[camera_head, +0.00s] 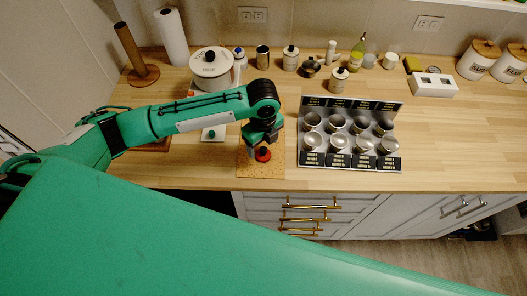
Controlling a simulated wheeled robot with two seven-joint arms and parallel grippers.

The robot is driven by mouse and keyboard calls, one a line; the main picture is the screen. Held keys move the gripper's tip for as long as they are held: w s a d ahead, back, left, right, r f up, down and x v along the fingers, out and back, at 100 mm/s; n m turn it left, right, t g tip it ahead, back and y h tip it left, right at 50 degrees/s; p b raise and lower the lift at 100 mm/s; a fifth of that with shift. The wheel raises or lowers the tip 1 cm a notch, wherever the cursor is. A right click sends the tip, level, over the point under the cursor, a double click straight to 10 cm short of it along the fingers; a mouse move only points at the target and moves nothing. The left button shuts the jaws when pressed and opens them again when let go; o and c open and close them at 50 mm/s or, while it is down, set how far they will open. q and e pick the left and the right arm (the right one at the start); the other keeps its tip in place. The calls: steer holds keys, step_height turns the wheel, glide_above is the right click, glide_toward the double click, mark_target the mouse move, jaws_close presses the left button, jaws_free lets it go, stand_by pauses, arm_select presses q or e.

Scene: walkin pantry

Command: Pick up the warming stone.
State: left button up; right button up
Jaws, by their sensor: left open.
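A small round reddish-orange item (263,155), dark on top, rests on a tan cork-like board (262,172) near the counter's front edge. I cannot tell for certain whether it is the warming stone; no other thing is clearly one. My left gripper (258,148) points down right over this item, open, with its fingers close to it. The dark wrist and fingers hide part of the item, and contact cannot be told. My right gripper is not in view.
A tiered rack of metal tins (350,135) stands just right of the board. A white pot (211,68), a paper towel roll (172,38) and a wooden holder (137,55) stand behind my left arm. Several jars line the back. The counter right of the rack is clear.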

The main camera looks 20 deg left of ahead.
mark_target(263, 149)
arm_select(q)
steer(key=shift+f+p, duration=0.3)
steer(key=f, duration=0.1)
steer(key=f+p, duration=0.1)
steer(key=f, duration=0.1)
steer(key=shift+w+f+p, duration=0.25)
steer(key=shift+p, duration=0.1)
steer(key=shift+f, duration=0.5)
steer(key=c, duration=1.1)
